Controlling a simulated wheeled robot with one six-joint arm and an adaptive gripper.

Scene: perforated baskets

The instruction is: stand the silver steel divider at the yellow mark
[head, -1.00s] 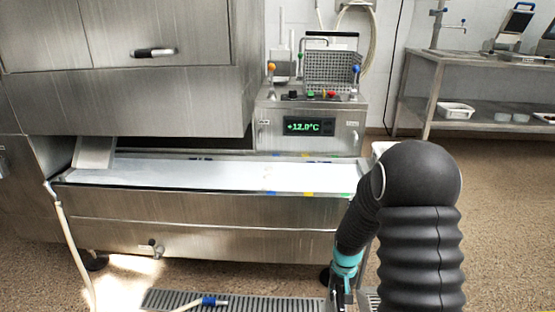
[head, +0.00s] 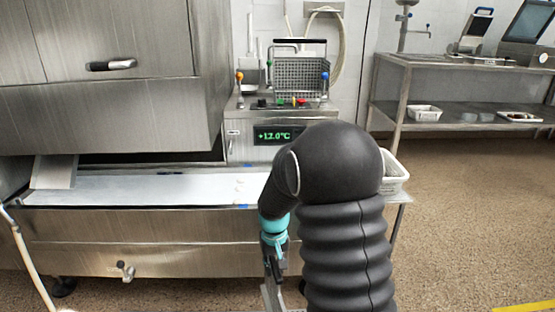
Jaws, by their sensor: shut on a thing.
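My gripper (head: 274,262) hangs low in front of the conveyor, in the lower middle of the head view. It is shut on a thin silver piece, which I take as the silver steel divider (head: 271,297). Only a narrow part of the divider shows below the fingers, and the picture's lower edge cuts it off. The yellow mark on the conveyor's front edge is hidden behind my arm. A blue mark (head: 243,206) shows on that edge, left of my arm.
The white conveyor belt (head: 130,188) runs below the steel machine. A perforated basket (head: 300,80) stands on the control box (head: 270,133). A white basket (head: 394,174) is right of my arm. A steel table (head: 470,64) stands at the back right. Open floor lies right.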

